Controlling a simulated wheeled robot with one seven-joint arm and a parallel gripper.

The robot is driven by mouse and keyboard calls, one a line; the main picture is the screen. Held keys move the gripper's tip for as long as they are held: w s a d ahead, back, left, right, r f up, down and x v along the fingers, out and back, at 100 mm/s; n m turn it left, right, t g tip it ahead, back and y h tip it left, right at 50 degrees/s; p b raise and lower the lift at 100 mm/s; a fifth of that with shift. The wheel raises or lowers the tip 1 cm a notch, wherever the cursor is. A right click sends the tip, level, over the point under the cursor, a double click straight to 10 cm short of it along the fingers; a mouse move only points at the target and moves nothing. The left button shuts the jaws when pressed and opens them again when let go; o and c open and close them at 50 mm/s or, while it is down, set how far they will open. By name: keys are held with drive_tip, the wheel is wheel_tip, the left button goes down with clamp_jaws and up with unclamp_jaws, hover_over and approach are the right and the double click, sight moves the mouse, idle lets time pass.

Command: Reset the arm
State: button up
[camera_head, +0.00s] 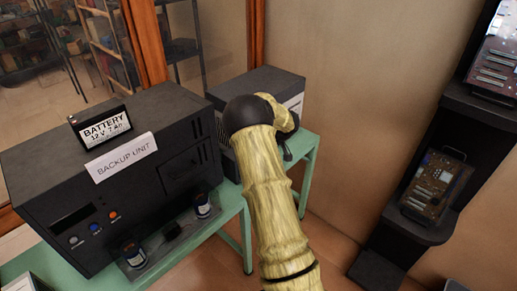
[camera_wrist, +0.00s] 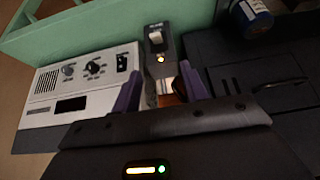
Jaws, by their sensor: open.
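My arm (camera_head: 272,195) reaches up the middle of the head view, with a dark rounded joint at its far end. It hides most of my gripper there. In the wrist view my gripper (camera_wrist: 162,76) shows two purple fingers, spread apart. A small dark switch box (camera_wrist: 158,45) with a pale rocker switch and a lit lamp lies just beyond the gap between the fingers. I see no object clearly held, though a small brownish patch shows low between the fingers and I cannot tell what it is.
A black backup unit (camera_head: 52,183) with a battery (camera_head: 101,124) on top stands on a green table (camera_head: 236,203) at left. A second dark unit (camera_head: 262,79) is behind my arm. A pale control panel (camera_wrist: 45,105) is left of my fingers. A black shelf (camera_head: 438,180) stands at right.

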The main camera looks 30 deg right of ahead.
drive_tip(key=s+a+r+m+t+h, duration=0.3)
drive_tip(key=a+r+m+t+h, duration=0.15)
drive_tip(key=r, duration=0.65)
drive_tip(key=s+a+g, duration=0.2)
drive_tip(key=s+a, duration=0.3)
drive_tip(key=s, duration=0.4)
drive_tip(key=s+a+g+y, duration=0.1)
drive_tip(key=s+a+g, duration=0.2)
drive_tip(key=s, duration=0.6)
drive_tip(key=s+a+f+g+y, duration=0.1)
drive_tip(key=s+a+g, duration=0.1)
drive_tip(key=s+a, duration=0.6)
drive_tip(key=shift+s, duration=0.7)
drive_tip(key=shift+a+f, duration=0.1)
